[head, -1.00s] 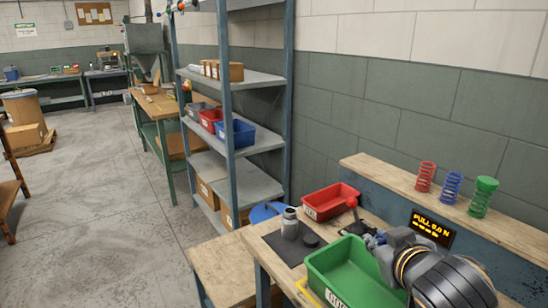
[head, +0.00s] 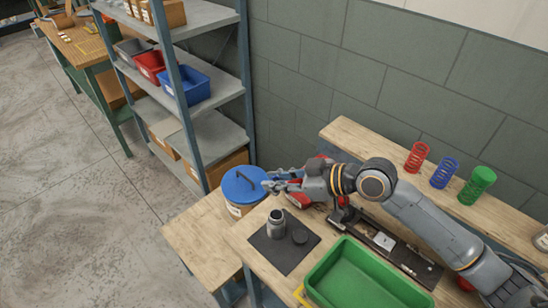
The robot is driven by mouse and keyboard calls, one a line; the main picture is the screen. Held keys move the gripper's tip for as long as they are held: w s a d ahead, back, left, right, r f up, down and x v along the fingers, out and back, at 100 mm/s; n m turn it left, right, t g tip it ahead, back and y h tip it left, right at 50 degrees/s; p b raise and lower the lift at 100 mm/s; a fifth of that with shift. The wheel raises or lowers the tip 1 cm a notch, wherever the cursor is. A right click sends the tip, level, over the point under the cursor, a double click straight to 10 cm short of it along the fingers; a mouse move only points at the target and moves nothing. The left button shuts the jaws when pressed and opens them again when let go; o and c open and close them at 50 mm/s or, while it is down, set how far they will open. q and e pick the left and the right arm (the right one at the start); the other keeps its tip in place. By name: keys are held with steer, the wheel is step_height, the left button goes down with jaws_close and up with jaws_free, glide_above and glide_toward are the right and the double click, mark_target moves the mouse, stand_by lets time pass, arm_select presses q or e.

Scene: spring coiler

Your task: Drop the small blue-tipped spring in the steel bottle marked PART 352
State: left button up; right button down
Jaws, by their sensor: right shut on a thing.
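The steel bottle (head: 276,225) stands upright and open on a dark mat (head: 283,256) on the workbench. Any marking on it is too small to read. A dark round cap (head: 300,236) lies beside it on the mat. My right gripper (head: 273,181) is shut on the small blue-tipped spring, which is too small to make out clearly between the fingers. The gripper points left, apart from the bottle and beyond it in the picture, beside the blue lid of a bin. My left gripper is out of view.
A green tray (head: 362,281) sits at the front. A red bin (head: 297,201) is partly hidden behind my right arm. A blue-lidded bin (head: 243,186) stands at the bench's left.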

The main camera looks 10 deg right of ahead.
mark_target(279, 193)
step_height(279, 193, down, 11)
steer(key=b, duration=0.9)
steer(key=shift+s, duration=0.15)
steer(key=c, duration=1.2)
jaws_free()
step_height(279, 193, up, 7)
steer(key=p, duration=0.6)
steer(key=shift+r, duration=0.2)
steer(key=shift+f, duration=0.1)
